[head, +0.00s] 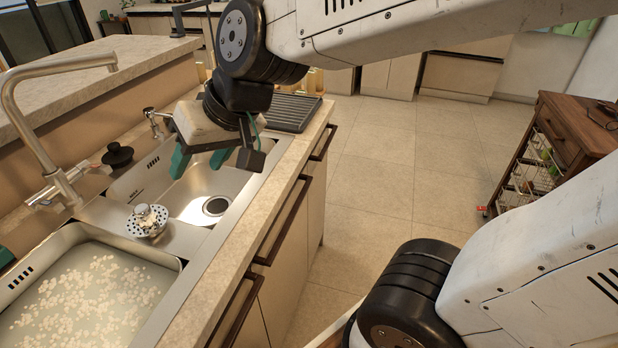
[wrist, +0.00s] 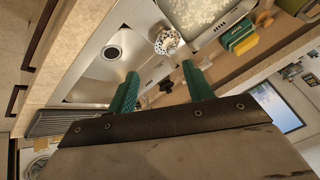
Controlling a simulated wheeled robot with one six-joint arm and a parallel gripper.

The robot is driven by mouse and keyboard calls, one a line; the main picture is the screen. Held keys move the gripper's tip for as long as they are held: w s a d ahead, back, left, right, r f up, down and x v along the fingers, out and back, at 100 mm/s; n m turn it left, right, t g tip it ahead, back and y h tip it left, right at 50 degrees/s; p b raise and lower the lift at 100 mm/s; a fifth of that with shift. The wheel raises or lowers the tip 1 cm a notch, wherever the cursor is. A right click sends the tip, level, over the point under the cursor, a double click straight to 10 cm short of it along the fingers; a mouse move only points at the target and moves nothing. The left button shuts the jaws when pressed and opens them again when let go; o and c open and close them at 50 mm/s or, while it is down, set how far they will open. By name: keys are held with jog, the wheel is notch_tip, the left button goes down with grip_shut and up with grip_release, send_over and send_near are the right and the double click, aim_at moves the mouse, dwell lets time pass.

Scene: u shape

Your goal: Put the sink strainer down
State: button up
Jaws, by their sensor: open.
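The sink strainer (head: 147,221), a perforated metal disc with a knob on top, rests on the steel strip between the two sink basins. It also shows in the wrist view (wrist: 168,42), beyond my fingertips. My gripper (head: 212,160) has green fingers, spread apart with nothing between them. It hangs above the far basin, clear of the strainer. In the wrist view the two green fingers (wrist: 158,78) stand wide apart.
The near basin (head: 165,262) holds water with many pale floating bits. The far basin (head: 236,186) is empty, with an open drain (head: 216,206). A tall faucet (head: 62,185) and a black stopper (head: 118,156) stand at the left. Green and yellow sponges (wrist: 238,38) lie beside the sink.

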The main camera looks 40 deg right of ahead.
jog(key=s+d+f+m+g+h, duration=0.1)
jog(key=s+d+g+h, duration=0.3)
jog(key=s+d, duration=0.9)
jog(key=shift+s+d+f, duration=0.15)
jog(key=shift+s+f, duration=0.35)
jog(key=shift+f, duration=0.05)
jog(key=shift+c, duration=1.3)
jog(key=shift+w, duration=0.1)
